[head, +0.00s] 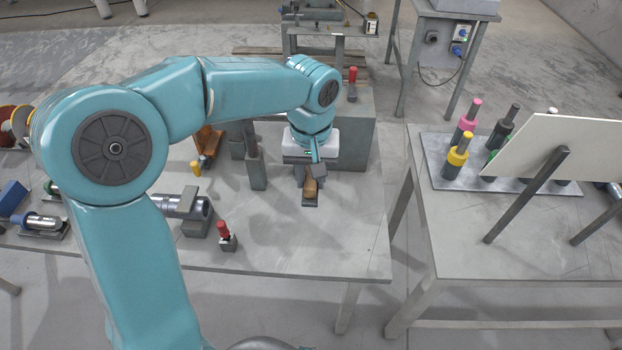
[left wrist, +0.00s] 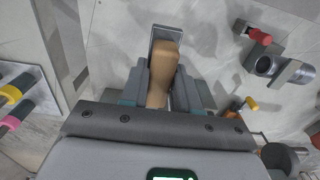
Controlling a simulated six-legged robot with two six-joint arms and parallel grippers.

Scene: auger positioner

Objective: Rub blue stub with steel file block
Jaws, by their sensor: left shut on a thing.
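My left gripper (head: 311,172) is shut on the tan handle of the steel file block (head: 310,201), over the right part of the near table. In the left wrist view my left gripper (left wrist: 165,90) has the handle between its fingers, and the grey plate of the file block (left wrist: 167,34) shows beyond it. I cannot tell whether the plate touches the table. A steel cylinder with a blue end (head: 19,219) lies in a cradle at the far left and may be the blue stub. My right gripper is not in view.
A red-topped block (head: 225,238), a clamped steel cylinder (head: 187,206) and a grey upright post (head: 255,166) stand on the table. A blue block (head: 12,197) is at far left. A right-hand table holds several coloured handled pieces and a leaning board (head: 545,146).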

